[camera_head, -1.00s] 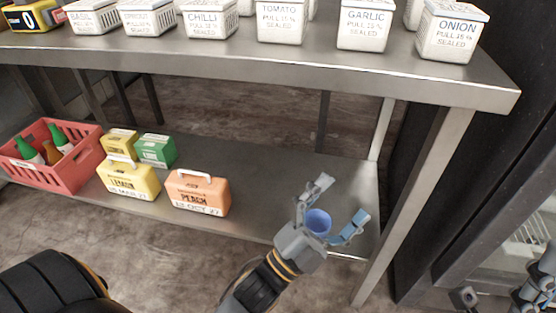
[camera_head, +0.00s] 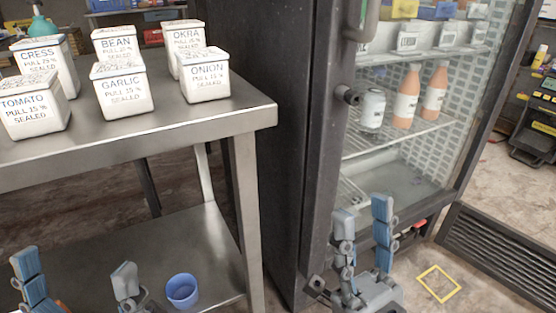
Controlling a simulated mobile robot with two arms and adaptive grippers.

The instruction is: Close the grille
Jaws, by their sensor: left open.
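The black louvred grille (camera_head: 505,245) stands low at the right, swung out from the base of the glass-fronted freezer (camera_head: 285,130). The lower base opening (camera_head: 412,238) is partly visible, with something red inside. My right gripper (camera_head: 363,212) is in front of the freezer, to the left of the grille and apart from it. Its fingers are spread with nothing seen between them. My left gripper (camera_head: 78,275) is at the lower left by the steel table, open, its palm cut off by the frame.
A steel table (camera_head: 150,135) with labelled tubs fills the left. A yellow outlined square (camera_head: 438,283) marks bare floor before the grille. Bottles and a can stand on freezer shelves.

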